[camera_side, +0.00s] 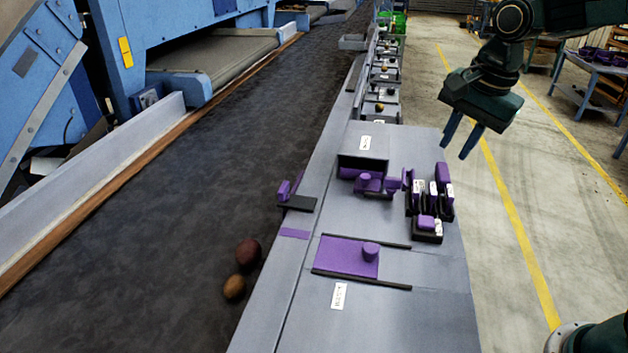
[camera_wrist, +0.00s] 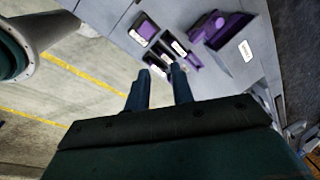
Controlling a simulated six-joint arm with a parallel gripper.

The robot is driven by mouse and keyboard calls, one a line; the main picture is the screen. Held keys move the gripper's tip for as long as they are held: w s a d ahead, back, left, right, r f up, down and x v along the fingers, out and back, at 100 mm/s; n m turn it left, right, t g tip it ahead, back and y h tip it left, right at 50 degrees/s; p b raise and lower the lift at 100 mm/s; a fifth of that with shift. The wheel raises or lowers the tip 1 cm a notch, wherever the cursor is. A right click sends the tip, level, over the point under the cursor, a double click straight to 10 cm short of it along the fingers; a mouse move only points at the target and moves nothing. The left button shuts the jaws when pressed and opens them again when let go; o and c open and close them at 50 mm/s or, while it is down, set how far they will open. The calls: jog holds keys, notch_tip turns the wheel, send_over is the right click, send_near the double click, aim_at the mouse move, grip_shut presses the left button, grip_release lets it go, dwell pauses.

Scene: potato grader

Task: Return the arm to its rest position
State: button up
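My gripper (camera_side: 463,137) is raised in the air to the right of the grey work table (camera_side: 400,322), over the floor side, in the side view. Its two blue fingers stand apart with nothing between them. In the wrist view my gripper (camera_wrist: 160,82) shows the same two separate fingers, pointing toward the table edge. The fingers touch nothing that I can see.
On the table are a purple plate with a knob (camera_side: 345,257), a black rack of purple and white pieces (camera_side: 428,230) and a black holder with purple parts (camera_side: 362,160). Two potatoes (camera_side: 248,252) lie on the dark conveyor (camera_side: 150,230).

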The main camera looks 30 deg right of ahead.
jog(key=s+n+t, duration=0.3)
jog(key=s+n, duration=1.2)
jog(key=s, duration=0.2)
jog(key=shift+s+r, duration=0.35)
